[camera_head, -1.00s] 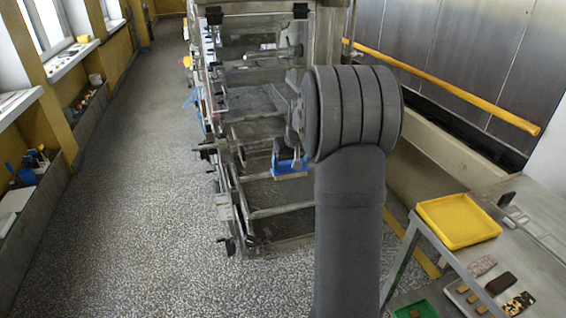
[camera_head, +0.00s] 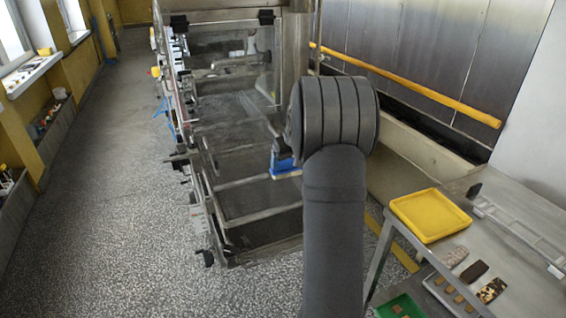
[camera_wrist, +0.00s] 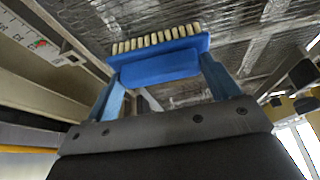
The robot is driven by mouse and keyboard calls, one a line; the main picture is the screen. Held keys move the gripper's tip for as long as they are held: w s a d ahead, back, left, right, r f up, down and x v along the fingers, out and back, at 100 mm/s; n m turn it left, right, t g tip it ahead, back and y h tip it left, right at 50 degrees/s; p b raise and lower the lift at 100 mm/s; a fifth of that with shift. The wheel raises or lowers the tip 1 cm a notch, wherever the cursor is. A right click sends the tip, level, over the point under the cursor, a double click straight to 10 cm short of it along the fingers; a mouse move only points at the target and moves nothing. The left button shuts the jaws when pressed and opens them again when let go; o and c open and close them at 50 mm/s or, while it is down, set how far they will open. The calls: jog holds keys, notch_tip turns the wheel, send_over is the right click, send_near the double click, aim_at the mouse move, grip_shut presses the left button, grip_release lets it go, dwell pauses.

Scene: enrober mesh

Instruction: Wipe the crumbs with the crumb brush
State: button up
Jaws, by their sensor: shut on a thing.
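The crumb brush (camera_wrist: 160,62) is blue with a row of pale bristle tufts. My gripper (camera_wrist: 160,85) is shut on the brush, with a blue finger on each side of it in the wrist view. In the head view the brush (camera_head: 284,165) shows small and partly hidden behind my arm, over the front part of the enrober mesh (camera_head: 245,160). I cannot tell whether the bristles touch the mesh. No crumbs can be made out in either view.
The enrober's metal frame (camera_head: 262,215) and clear cover (camera_head: 232,65) surround the mesh. At right, a metal table (camera_head: 520,240) bears a yellow tray (camera_head: 430,214) and several chocolate pieces. A green tray (camera_head: 400,306) is lower down. Open floor (camera_head: 110,200) lies at left.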

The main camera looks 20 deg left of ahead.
jog(key=shift+s+a, duration=0.3)
jog(key=shift+a, duration=0.35)
jog(key=shift+s+a, duration=0.3)
jog(key=shift+a, duration=0.3)
jog(key=shift+s+a, duration=4.25)
jog(key=shift+s, duration=0.05)
notch_tip(320, 180, up, 8)
jog(key=shift+r, duration=0.1)
